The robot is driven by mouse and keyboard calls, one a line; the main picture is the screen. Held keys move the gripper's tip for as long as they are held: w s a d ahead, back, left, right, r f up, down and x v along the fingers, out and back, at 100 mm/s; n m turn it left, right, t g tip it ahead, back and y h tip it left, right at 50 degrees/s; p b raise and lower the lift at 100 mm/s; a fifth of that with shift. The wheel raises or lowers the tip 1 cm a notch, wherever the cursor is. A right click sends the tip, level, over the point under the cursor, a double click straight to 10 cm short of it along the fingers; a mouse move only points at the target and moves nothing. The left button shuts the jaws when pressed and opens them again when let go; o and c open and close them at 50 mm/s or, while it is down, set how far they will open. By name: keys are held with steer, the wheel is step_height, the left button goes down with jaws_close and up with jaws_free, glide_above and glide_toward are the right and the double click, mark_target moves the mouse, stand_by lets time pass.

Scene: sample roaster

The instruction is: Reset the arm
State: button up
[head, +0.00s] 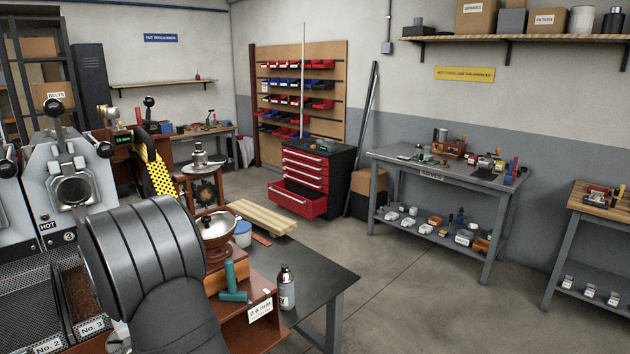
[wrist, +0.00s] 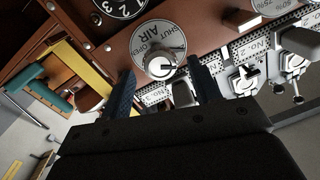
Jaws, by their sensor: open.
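My gripper (wrist: 160,70) shows in the wrist view with its two dark fingers spread apart. Nothing is held between them. Beyond the gap is a silver knob (wrist: 160,67) on a round dial plate marked AIR. I cannot tell the distance from the fingertips to the knob, and no contact is visible. In the head view a large grey arm section of mine fills the lower left, and the gripper itself cannot be made out there.
The roaster front (head: 72,190) stands at the left. Open floor lies to the right.

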steer(key=v, duration=1.3)
steer(key=x, duration=1.7)
steer(key=m, duration=0.3)
steer(key=s+d+n, duration=0.9)
steer(key=s+d, duration=0.2)
steer(key=d, duration=0.2)
steer(key=shift+s+n, duration=0.3)
